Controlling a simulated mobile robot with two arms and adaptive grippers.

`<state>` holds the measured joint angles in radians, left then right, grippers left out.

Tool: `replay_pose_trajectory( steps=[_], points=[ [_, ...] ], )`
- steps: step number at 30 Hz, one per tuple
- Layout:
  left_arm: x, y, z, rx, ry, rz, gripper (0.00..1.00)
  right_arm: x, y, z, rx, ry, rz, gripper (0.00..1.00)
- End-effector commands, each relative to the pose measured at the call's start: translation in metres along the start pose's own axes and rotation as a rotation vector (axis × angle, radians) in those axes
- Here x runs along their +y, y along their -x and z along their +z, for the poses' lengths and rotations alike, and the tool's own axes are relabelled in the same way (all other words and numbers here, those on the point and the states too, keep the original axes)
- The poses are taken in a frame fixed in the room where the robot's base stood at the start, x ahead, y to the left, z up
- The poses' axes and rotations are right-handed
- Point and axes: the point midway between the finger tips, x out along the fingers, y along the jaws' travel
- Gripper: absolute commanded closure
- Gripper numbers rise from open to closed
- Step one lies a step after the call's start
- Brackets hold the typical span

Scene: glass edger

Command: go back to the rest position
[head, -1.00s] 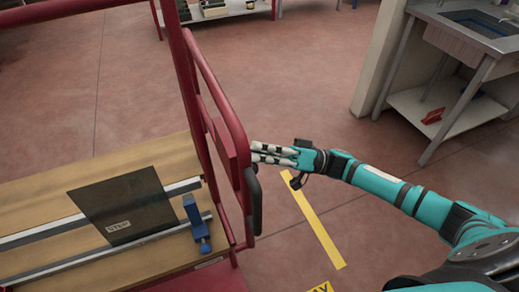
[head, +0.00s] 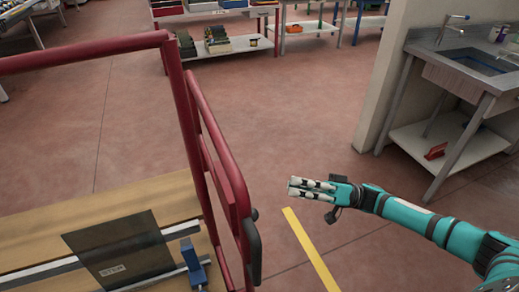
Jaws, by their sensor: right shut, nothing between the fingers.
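My right gripper (head: 292,188) reaches in from the right on my teal arm. Its fingers are together and hold nothing. It is over the open floor, to the right of the red guard frame (head: 222,160) and apart from it. My left gripper is out of the view.
A wooden bench (head: 150,195) at the lower left carries a dark glass plate (head: 120,250) and a blue clamp (head: 193,264). A yellow floor strip (head: 311,250) runs below my right gripper. A metal sink table (head: 470,75) stands at the right. Shelves (head: 215,45) stand at the back. The middle floor is clear.

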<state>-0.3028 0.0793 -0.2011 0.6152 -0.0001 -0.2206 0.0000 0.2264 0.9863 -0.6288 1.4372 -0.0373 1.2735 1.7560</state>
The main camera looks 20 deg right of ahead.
Motion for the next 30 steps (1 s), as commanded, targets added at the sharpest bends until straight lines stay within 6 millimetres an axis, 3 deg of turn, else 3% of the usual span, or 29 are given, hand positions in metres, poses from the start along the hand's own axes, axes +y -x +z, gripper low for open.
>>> replay_pose_trajectory(
  steps=[4, 7, 11, 14, 18, 21, 26, 30],
  points=[
    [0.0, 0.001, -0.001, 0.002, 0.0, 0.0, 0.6, 0.003, 0.001, 0.0, 0.008, 0.007, 0.011, 1.0],
    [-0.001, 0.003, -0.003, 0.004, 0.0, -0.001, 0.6, 0.026, 0.006, 0.005, 0.056, 0.052, 0.09, 1.0],
    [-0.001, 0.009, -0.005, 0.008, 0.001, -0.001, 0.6, 0.091, 0.029, 0.026, 0.155, 0.181, 0.35, 1.0],
    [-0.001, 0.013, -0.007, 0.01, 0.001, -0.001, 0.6, 0.148, 0.066, 0.063, 0.181, 0.272, 0.627, 1.0],
    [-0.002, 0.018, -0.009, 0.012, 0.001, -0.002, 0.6, 0.2, 0.124, 0.137, 0.101, 0.33, 0.98, 1.0],
    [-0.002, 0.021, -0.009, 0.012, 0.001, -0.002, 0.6, 0.217, 0.164, 0.201, -0.015, 0.323, 1.187, 1.0],
    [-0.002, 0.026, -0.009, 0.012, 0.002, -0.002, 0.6, 0.215, 0.215, 0.313, -0.263, 0.257, 1.429, 1.0],
    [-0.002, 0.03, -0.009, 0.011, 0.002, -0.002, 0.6, 0.188, 0.246, 0.413, -0.516, 0.155, 1.549, 1.0]
  ],
)
